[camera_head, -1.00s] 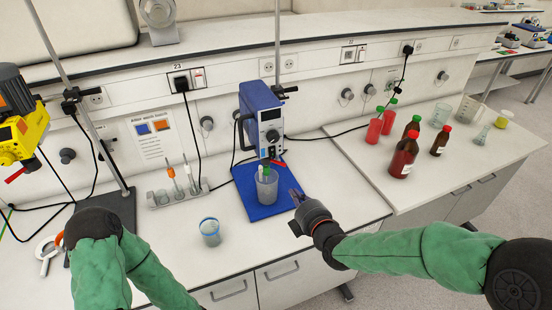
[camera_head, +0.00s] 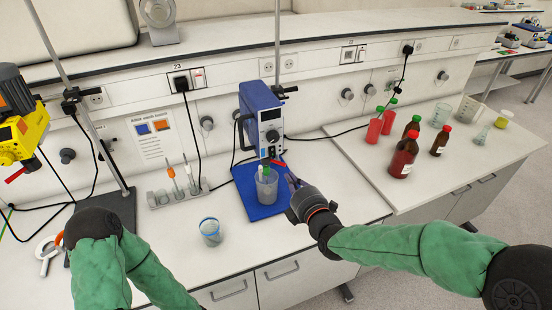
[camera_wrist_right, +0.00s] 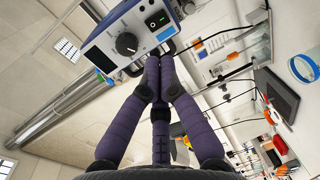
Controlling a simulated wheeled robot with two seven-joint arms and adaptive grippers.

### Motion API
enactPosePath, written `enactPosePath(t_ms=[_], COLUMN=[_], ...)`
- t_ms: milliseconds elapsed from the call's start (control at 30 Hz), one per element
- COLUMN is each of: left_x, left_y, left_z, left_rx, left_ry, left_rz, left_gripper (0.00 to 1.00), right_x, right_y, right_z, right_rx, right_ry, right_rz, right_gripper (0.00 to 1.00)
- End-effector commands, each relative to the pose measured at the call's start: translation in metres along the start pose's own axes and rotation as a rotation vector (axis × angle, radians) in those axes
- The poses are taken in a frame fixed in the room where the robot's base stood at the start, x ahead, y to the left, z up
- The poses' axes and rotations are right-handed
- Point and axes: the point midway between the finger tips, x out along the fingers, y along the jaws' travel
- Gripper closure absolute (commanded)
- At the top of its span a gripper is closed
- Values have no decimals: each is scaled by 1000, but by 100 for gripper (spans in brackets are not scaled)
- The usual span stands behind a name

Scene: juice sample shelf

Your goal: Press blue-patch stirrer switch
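The blue stirrer (camera_head: 260,112) stands on a blue base plate (camera_head: 262,210) at the middle of the bench. Its front panel faces me. My right gripper (camera_head: 289,178) is just right of the beaker, below the panel. In the wrist view its purple fingers (camera_wrist_right: 153,78) are together and empty, with tips close to the panel's lower edge; contact cannot be told. A notice (camera_head: 152,137) on the wall has a blue and an orange patch. My left gripper is out of view.
A beaker (camera_head: 267,190) stands on the base plate under the stirrer. A blue-rimmed beaker (camera_head: 210,233) is in front. A yellow stirrer (camera_head: 20,130) is at the left, a probe holder (camera_head: 178,196) nearer the middle. Red bottles (camera_head: 403,160) and beakers stand at the right.

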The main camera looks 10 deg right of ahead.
Motion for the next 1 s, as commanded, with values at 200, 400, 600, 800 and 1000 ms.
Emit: enactPosePath(t_ms=[200,400,600,800,1000], left_x=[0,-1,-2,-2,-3], left_y=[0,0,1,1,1], left_z=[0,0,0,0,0], left_rx=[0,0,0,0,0], left_ry=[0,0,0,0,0], left_rz=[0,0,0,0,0], left_gripper=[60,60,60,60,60], right_x=[33,62,90,109,116], right_y=[-1,-1,-1,0,0], right_z=[-1,0,0,0,0], right_rx=[0,0,1,1,1], right_ry=[1,1,1,1,0], right_rz=[-1,-1,-2,0,0], right_gripper=[100,100,100,100,100])
